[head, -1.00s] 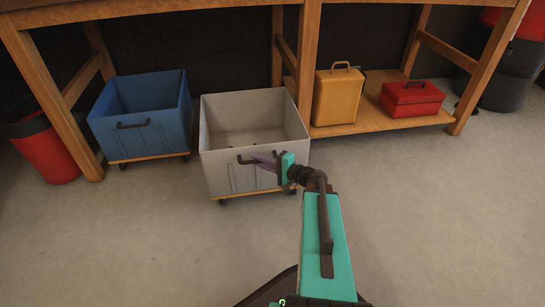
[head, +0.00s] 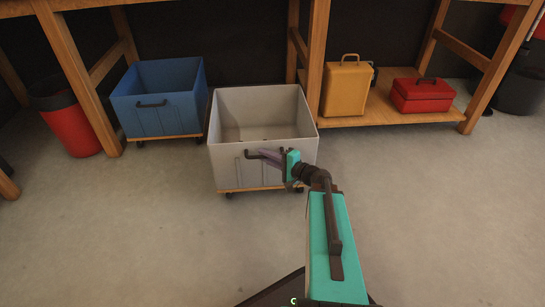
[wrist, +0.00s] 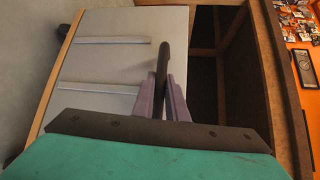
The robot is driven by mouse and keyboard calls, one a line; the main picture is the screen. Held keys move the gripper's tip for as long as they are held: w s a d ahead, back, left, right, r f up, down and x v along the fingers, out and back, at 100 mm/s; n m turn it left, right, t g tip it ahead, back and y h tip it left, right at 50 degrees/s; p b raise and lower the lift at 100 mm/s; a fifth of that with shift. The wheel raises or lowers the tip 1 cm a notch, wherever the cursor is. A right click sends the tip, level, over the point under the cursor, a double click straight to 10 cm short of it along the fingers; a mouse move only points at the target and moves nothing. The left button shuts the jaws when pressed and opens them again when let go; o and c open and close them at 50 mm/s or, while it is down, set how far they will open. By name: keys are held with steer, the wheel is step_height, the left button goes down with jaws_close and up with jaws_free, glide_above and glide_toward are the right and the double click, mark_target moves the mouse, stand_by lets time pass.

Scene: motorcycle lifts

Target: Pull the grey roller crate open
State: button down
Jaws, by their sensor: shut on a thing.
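The grey roller crate (head: 232,170) stands on casters in front of the wooden bench, open at the top and empty as far as I see. A dark bar handle (head: 252,154) is on its front wall. My gripper (head: 270,156) is at that handle, shut on it. In the wrist view the two purple fingers of my gripper (wrist: 166,98) close around the dark handle bar (wrist: 165,62), with the grey crate wall (wrist: 108,65) behind. The fingers hide part of the handle.
A blue roller crate (head: 155,118) stands to the left, a red bin (head: 70,128) further left. A yellow case (head: 346,90) and a red toolbox (head: 422,95) sit on a low wooden shelf (head: 385,117) at right. The floor (head: 130,240) in front is clear.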

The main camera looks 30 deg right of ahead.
steer(key=shift+a, duration=0.4)
steer(key=c, duration=1.8)
jaws_free()
steer(key=shift+s, duration=0.1)
steer(key=shift+c, duration=0.2)
steer(key=shift+o, duration=0.4)
steer(key=shift+d, duration=0.15)
steer(key=shift+d, duration=0.1)
steer(key=p+v, duration=0.6)
steer(key=v, duration=0.7)
steer(key=shift+s+d+p, duration=0.15)
steer(key=shift+s+p, duration=0.2)
steer(key=shift+r, duration=0.1)
